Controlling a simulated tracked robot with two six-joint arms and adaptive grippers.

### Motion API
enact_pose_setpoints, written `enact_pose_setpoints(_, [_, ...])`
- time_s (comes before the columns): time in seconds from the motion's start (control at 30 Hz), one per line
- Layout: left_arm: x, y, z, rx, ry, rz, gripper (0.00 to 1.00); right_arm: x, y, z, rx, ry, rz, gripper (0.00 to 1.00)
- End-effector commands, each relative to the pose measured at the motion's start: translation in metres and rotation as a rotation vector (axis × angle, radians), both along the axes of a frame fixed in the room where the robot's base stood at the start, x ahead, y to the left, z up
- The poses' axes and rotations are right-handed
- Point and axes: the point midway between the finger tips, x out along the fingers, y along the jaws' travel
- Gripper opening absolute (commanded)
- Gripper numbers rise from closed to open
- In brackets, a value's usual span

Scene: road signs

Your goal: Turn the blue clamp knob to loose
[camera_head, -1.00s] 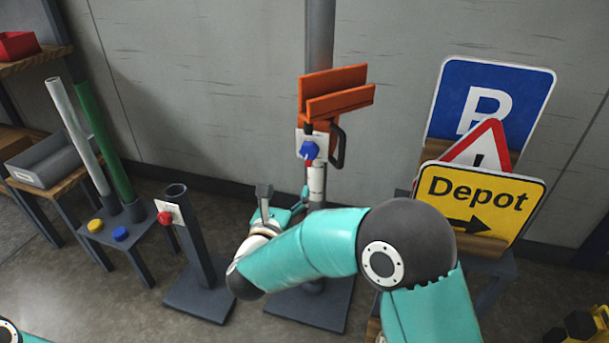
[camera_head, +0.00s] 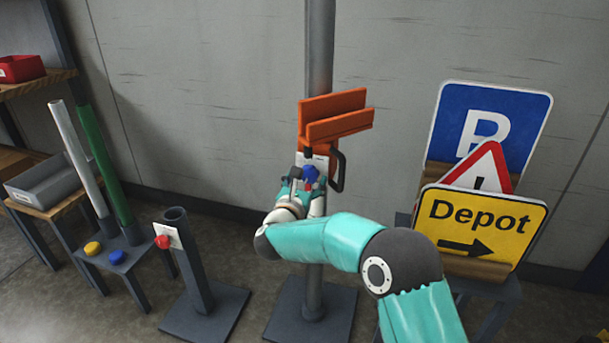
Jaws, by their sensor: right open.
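The blue clamp knob (camera_head: 311,174) sits on a white plate (camera_head: 318,160) on the grey post, just below an orange clamp (camera_head: 335,117). A red pointer mark shows just under the knob. My right gripper (camera_head: 302,182) is open and right at the knob, with its fingers around or beside it; the exact contact cannot be told. Part of the plate and post below the knob is hidden behind the gripper and wrist. My left gripper is not in view.
A black handle (camera_head: 338,171) hangs right of the knob. A shorter post with a red knob (camera_head: 162,242) stands at left. Signs, including a yellow Depot sign (camera_head: 478,226), stand at right. White and green tubes (camera_head: 107,165) lean at far left.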

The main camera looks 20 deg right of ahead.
Motion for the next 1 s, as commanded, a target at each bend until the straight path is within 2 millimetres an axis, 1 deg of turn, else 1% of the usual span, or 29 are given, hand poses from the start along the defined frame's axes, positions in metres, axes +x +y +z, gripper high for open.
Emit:
enact_pose_setpoints(0.03, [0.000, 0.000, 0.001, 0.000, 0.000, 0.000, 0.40, 0.006, -0.004, 0.000, 0.000, -0.001, -0.002, 0.74])
enact_pose_setpoints(0.1, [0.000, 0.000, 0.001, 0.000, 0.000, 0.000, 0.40, 0.013, -0.008, 0.000, 0.001, -0.001, 0.000, 0.74])
enact_pose_setpoints(0.2, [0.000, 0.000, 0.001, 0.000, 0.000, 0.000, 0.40, 0.018, -0.012, 0.000, -0.001, -0.001, 0.000, 0.74])
enact_pose_setpoints(0.53, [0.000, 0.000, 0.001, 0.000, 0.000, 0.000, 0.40, 0.021, -0.013, 0.000, -0.001, 0.000, 0.002, 0.74])
enact_pose_setpoints(0.57, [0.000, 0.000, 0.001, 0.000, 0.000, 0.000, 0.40, 0.021, -0.013, 0.000, -0.001, 0.000, 0.002, 0.72])
enact_pose_setpoints(0.9, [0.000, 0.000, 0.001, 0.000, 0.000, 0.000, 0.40, 0.021, -0.012, 0.000, 0.000, 0.000, 0.003, 0.16])
enact_pose_setpoints(0.93, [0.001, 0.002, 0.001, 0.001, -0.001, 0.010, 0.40, 0.022, 0.007, 0.000, 0.000, -0.001, 0.010, 0.14])
enact_pose_setpoints(0.97, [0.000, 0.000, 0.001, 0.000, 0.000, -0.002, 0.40, 0.021, -0.001, 0.000, 0.000, -0.002, 0.006, 0.14])
enact_pose_setpoints(1.0, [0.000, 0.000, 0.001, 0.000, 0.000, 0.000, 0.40, 0.021, -0.004, 0.000, -0.001, 0.000, 0.006, 0.14])
